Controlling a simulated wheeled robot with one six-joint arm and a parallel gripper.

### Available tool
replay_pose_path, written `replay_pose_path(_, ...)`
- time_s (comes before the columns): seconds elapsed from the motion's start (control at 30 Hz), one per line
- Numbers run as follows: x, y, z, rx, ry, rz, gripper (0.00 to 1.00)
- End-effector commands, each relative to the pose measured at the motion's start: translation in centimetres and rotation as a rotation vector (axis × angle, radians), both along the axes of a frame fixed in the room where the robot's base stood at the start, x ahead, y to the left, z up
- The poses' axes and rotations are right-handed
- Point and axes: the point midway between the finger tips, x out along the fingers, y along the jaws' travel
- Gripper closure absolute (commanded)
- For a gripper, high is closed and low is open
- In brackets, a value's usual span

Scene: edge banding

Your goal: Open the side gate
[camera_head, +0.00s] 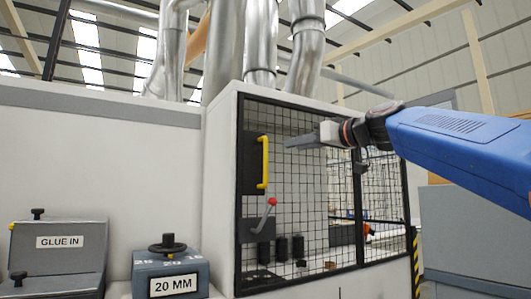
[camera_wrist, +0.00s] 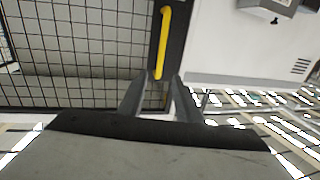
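The side gate (camera_head: 298,205) is a black-framed wire mesh panel on the white machine housing, and it looks shut. Its yellow upright handle (camera_head: 263,162) sits on a black plate at the gate's left edge. The handle also shows in the wrist view (camera_wrist: 162,42), beyond my fingertips. My gripper (camera_head: 290,143) is in front of the mesh, to the right of the handle's upper end in the head view. In the wrist view my gripper (camera_wrist: 160,82) has its two fingers apart with a gap between them, and nothing is clearly held.
A lever with a red knob (camera_head: 268,208) stands below the handle. A grey box marked 20 MM (camera_head: 171,275) and a GLUE IN unit (camera_head: 58,250) are at the lower left. Metal ducts (camera_head: 262,45) rise above the housing. A grey cabinet (camera_head: 470,235) stands at the right.

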Motion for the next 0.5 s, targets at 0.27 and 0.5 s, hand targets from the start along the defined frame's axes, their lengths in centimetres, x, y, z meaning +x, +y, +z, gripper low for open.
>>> replay_pose_path(0.27,4.0,3.2,-0.1,0.000,0.002,0.002,0.69)
replay_pose_path(0.5,7.3,5.8,-0.2,-0.002,0.002,0.003,0.69)
